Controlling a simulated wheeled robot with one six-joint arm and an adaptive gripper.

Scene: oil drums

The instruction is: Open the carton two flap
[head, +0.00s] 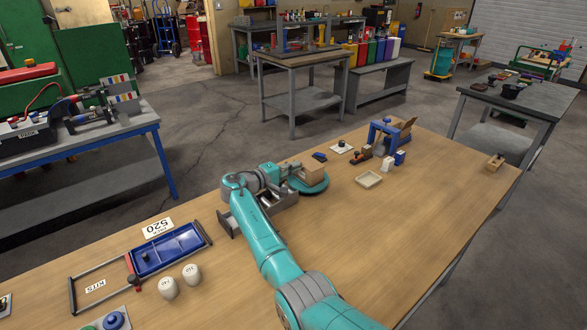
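The likely carton is a small brown box (312,172) on a round green disc (315,188) near the middle of the wooden table. Its left side is partly hidden behind my gripper, and its flaps are too small to make out. My gripper (287,172) reaches in from the left, close against the carton's left side. I cannot tell whether it touches the carton, or whether its fingers are open or shut. My teal arm crosses the table from the lower right.
A grey metal holder (284,203) lies below my gripper. A dark blue item (320,157), a shallow cream tray (368,179) and a blue frame (390,133) stand to the right. A blue tray (170,250) and two white pots lie at left. The table's right part is mostly clear.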

